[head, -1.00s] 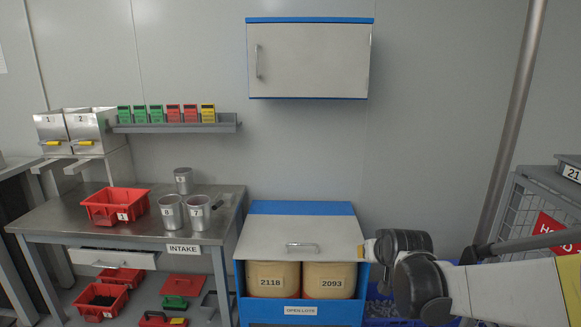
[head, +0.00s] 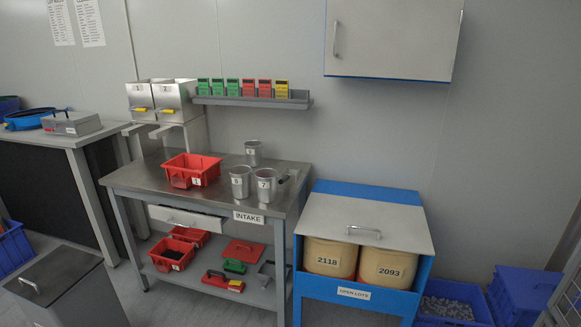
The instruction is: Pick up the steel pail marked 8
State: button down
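The steel pail marked 8 (head: 241,184) stands upright on the intake table (head: 220,210), right of the red bin marked 1 (head: 191,171). A steel pail marked 7 (head: 265,186) stands close on its right. A third steel pail (head: 253,153) stands behind them; its mark is too small to read surely. My gripper is not in view.
A blue cabinet (head: 366,192) with drums 2118 and 2093 stands right of the table. A grey lidded bin (head: 65,290) stands at front left.

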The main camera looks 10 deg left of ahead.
aim_at(241, 176)
jog(key=i+j+z, duration=0.1)
jog(key=j, duration=0.35)
jog(key=i+j+z, duration=0.1)
jog(key=j, duration=0.4)
jog(key=i+j+z, duration=0.1)
jog(key=i+j, duration=0.15)
jog(key=j, duration=0.25)
jog(key=i+j+z, duration=0.1)
jog(key=j, duration=0.4)
jog(key=i+j+z, duration=0.1)
jog(key=j, duration=0.4)
